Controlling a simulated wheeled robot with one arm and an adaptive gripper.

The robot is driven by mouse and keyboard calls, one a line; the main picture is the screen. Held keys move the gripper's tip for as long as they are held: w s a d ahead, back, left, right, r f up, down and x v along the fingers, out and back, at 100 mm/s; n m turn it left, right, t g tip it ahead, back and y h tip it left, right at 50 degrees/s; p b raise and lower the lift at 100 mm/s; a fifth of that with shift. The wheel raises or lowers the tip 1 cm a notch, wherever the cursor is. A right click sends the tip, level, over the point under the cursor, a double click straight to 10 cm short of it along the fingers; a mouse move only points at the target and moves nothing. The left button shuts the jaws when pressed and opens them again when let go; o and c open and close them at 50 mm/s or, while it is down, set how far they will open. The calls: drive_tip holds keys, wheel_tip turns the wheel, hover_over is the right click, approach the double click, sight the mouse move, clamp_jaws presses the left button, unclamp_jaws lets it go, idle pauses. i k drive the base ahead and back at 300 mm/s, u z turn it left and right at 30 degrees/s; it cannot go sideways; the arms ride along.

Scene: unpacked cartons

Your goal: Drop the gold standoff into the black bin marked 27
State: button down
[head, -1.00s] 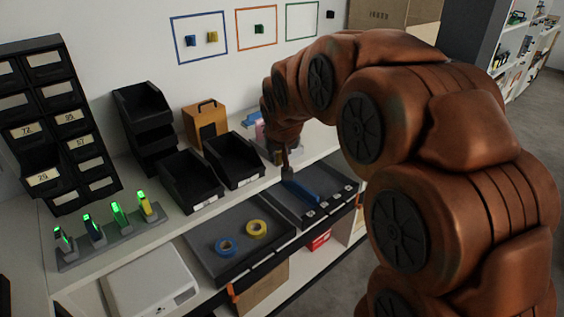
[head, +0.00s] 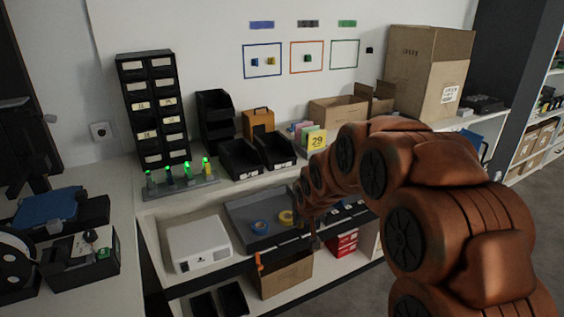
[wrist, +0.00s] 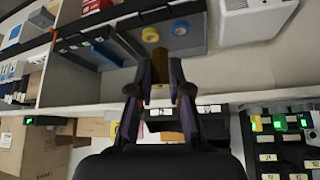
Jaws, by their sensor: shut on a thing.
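My gripper (wrist: 158,92) is shut on the gold standoff (wrist: 158,66), which sits between its fingertips in the wrist view. In the head view my gripper (head: 315,240) hangs low in front of the lower shelf, and the standoff cannot be made out there. Two open black bins (head: 240,158) (head: 275,150) stand side by side on the upper shelf, behind and above the gripper. Black stacked bins (head: 215,120) stand behind them. A black drawer cabinet (head: 153,112) with pale labels stands to their left. I cannot read 27 on any label.
A grey tray (head: 262,240) holds a blue tape roll (head: 260,227) and a yellow one (head: 286,217). A white box (head: 197,243) sits left of it. A row of green-lit devices (head: 180,190) stands before the cabinet. Cartons (head: 430,75) stand at the right. A yellow card (head: 317,141) reads 29.

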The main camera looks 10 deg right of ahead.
sight(280, 157)
drive_tip(key=k, duration=0.1)
drive_tip(key=z, duration=1.8)
drive_tip(key=i, duration=1.9)
drive_tip(key=u, duration=4.2)
drive_tip(key=i, duration=0.5)
drive_tip(key=z, duration=0.15)
